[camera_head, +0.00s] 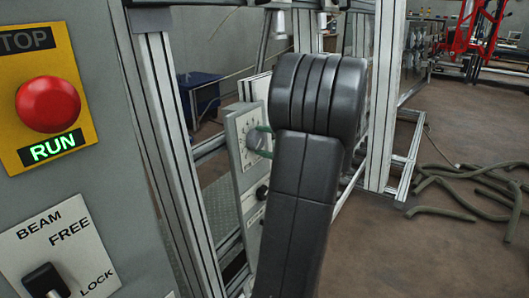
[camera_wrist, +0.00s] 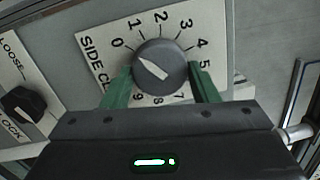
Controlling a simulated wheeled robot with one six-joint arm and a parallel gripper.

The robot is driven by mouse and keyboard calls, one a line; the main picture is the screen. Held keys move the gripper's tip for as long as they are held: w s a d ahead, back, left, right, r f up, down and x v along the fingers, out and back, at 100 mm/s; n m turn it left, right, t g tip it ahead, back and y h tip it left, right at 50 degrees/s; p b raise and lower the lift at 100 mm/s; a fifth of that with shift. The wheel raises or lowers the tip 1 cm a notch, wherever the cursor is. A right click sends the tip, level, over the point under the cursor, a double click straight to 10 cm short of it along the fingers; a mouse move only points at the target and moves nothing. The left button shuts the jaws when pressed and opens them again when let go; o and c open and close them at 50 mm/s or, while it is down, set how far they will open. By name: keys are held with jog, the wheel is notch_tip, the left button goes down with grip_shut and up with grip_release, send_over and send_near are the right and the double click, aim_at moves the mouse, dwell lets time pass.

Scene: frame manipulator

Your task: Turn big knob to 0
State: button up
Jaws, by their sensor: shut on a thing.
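The big knob (camera_wrist: 160,67) is a round grey dial on a white plate (camera_wrist: 92,25) numbered 0 to 9. Its white line slants from upper left to lower right, with the upper-left end toward the 0 side. I cannot tell whether it lines up exactly with 0. My gripper (camera_wrist: 160,76) has one green finger on each side of the knob and is shut on it. In the head view the knob (camera_head: 256,138) shows beside a green fingertip; my dark arm hides most of the gripper.
A smaller black knob (camera_wrist: 22,104) with LOOSE and LOCK labels sits left of the dial in the wrist view. A grey control box with a red stop button (camera_head: 48,104) stands at left in the head view. Metal frame posts (camera_head: 384,95) surround the dial panel; hoses (camera_head: 465,185) lie right.

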jog(key=shift+n+b, duration=0.7)
jog(key=shift+n, duration=0.1)
jog(key=o, duration=1)
jog(key=p+v, duration=0.2)
jog(key=v, duration=1.1)
jog(key=shift+s+d, duration=0.2)
jog(key=shift+d, duration=0.15)
jog(key=shift+r, duration=0.15)
